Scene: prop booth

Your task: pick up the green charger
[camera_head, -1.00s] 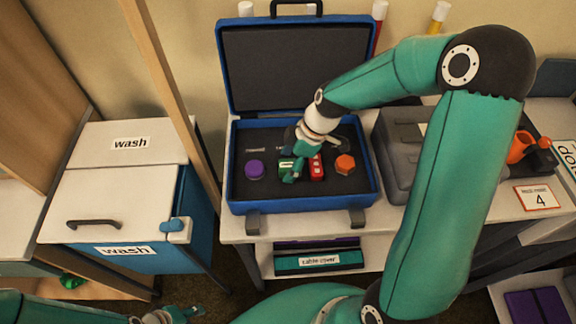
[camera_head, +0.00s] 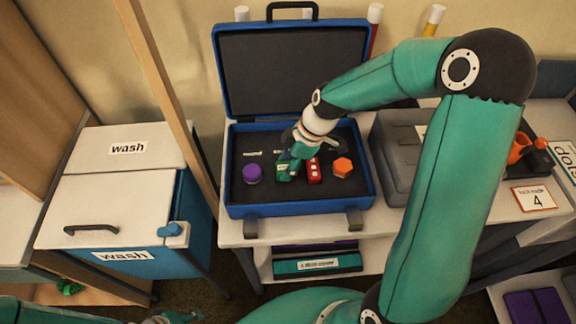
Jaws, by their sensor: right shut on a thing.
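The green charger (camera_head: 283,174) is in the open blue case (camera_head: 300,206), between a purple round piece and a red block. My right gripper (camera_head: 293,171) reaches down into the case and is shut on the green charger; its fingers partly cover it. I cannot tell whether the charger is clear of the case's floor. My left gripper (camera_head: 178,318) shows only in part at the bottom edge, apart from the case, and its fingers are too cut off to read.
In the case are a purple piece (camera_head: 253,173), a red block (camera_head: 314,171) and an orange hexagonal piece (camera_head: 342,167). The case's lid (camera_head: 295,65) stands open behind. A grey case (camera_head: 398,160) stands to the right. A white wash bin (camera_head: 120,205) stands left, beside a wooden post (camera_head: 165,95).

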